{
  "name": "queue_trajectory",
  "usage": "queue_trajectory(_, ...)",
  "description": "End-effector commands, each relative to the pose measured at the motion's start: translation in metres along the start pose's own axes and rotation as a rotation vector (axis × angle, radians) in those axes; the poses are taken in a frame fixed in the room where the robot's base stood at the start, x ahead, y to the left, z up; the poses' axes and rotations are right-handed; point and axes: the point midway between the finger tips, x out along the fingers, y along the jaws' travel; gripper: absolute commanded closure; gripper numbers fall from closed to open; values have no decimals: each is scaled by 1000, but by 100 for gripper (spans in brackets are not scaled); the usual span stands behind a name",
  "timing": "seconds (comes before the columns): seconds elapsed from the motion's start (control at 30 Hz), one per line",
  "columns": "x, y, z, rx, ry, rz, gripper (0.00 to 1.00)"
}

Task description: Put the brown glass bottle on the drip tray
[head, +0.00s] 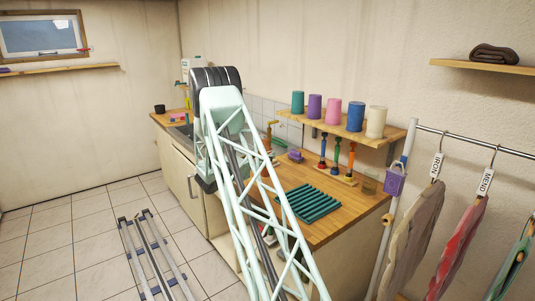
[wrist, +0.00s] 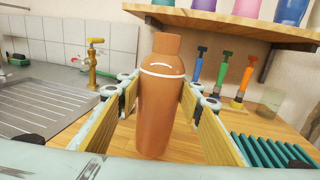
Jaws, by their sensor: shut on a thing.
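The brown glass bottle (wrist: 161,110), with a white ring and a small white mark near its shoulder, stands upright between the fingers of my gripper (wrist: 160,98) in the wrist view. My gripper is shut on its sides. I cannot tell whether its base touches the counter.
A wooden shelf (head: 345,130) with several coloured cups overhangs the counter's back. Beneath it, several coloured-handled tools (wrist: 222,72) stand beside a clear glass (wrist: 270,102). A steel sink (wrist: 50,100) and brass tap (wrist: 93,62) are at left. A purple block (head: 295,156) lies near the wall.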

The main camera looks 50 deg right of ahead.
Motion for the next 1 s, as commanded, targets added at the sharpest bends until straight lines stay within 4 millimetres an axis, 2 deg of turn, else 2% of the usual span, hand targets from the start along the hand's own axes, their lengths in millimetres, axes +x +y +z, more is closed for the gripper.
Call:
queue_trajectory(0.2, -43, -17, 6, -2, 0, 2, 82)
queue_trajectory(0.5, -85, -34, 10, 0, 0, 2, 82)
queue_trajectory(0.7, -98, -40, 11, 0, 0, 0, 82)
queue_trajectory(1.0, -102, -42, 11, 0, 0, 0, 82)
